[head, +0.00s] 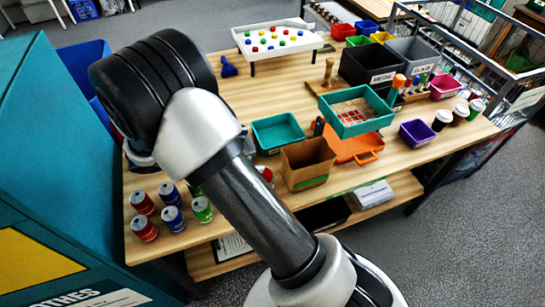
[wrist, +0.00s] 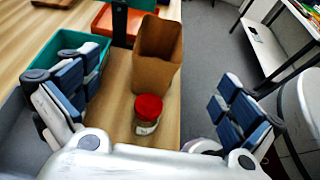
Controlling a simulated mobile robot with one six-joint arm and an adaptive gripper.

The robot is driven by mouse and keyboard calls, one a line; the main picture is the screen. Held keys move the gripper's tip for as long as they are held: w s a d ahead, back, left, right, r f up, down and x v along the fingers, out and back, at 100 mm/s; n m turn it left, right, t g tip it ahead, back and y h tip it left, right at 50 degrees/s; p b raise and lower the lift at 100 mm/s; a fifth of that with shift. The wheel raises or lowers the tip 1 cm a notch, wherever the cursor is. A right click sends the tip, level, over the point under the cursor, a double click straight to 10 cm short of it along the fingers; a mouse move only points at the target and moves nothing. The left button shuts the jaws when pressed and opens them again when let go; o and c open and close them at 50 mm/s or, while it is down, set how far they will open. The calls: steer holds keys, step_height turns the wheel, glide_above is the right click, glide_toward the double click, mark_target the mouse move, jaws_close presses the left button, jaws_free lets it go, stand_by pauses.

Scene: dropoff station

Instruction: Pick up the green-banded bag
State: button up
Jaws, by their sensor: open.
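The green-banded bag (head: 308,165) is an open-topped brown paper bag with a green strip low on its front. It stands upright near the front edge of the wooden table. In the wrist view the brown bag (wrist: 158,50) lies ahead, between the directions of the two fingers, and its green band does not show. My gripper (wrist: 160,75) is open, with blue-padded fingers wide apart and nothing held. In the head view my gripper is hidden behind my arm.
A jar with a red lid (wrist: 147,112) stands on my side of the bag. A teal bin (head: 278,132) and an orange tray (head: 355,146) are close behind it; a teal crate (head: 356,112) is above the tray. Several cans (head: 172,217) stand at the table's left front. A purple bin (head: 417,133) stands right.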

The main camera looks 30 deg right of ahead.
steer(key=b, duration=0.5)
glide_above(304, 154)
steer(key=s+a, duration=0.3)
steer(key=s, duration=0.1)
step_height(304, 154, down, 7)
steer(key=shift+w+a+f, duration=0.15)
steer(key=shift+w+a, duration=0.1)
steer(key=shift+c, duration=0.4)
steer(key=c, duration=0.9)
